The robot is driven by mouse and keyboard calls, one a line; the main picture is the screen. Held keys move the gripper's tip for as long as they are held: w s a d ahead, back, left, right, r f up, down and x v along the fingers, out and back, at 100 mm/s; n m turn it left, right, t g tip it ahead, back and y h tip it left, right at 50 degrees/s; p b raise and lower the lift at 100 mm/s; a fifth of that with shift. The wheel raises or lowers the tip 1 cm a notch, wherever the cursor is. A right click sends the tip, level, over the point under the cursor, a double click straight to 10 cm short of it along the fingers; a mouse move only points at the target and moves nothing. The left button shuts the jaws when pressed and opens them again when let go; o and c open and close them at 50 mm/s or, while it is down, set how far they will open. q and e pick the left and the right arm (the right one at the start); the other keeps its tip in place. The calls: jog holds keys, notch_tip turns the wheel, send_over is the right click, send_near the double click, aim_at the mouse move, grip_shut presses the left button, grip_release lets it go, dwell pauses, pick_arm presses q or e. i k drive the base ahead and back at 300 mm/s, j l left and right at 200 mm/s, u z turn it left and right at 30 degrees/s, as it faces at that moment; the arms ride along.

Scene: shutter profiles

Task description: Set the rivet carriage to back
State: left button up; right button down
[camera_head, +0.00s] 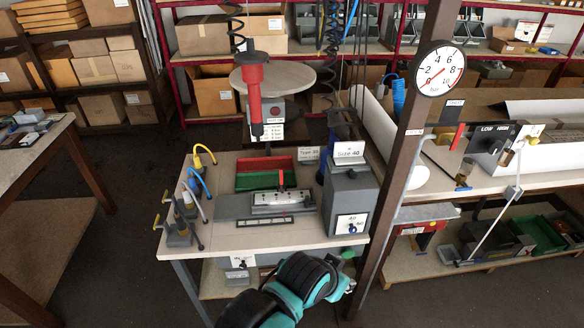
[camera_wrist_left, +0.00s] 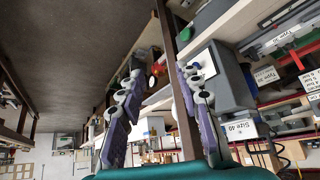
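The rivet carriage appears to be the grey metal block (camera_head: 282,202) on the workbench (camera_head: 220,233), in front of the red and green bins. A small red lever (camera_head: 281,179) stands up at its back edge. I cannot tell its exact setting. My left gripper (camera_wrist_left: 163,68) shows in the left wrist view, with its two purple-grey fingers wide apart and nothing between them touching either. It is away from the carriage. A teal and black part of my arm shows low in the head view, in front of the bench. My right gripper is in neither view.
A grey box labelled Size 40 (camera_head: 347,200) stands right of the carriage. A brown post (camera_head: 402,150) with a pressure gauge (camera_head: 438,69) rises beside the bench. A red tool (camera_head: 252,90) hangs above. Several coloured-hose fittings (camera_head: 188,210) stand at the bench's left.

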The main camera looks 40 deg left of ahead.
aim_at(352, 170)
jog(key=u, duration=0.9)
jog(key=i+j, duration=0.1)
jog(key=j, duration=0.95)
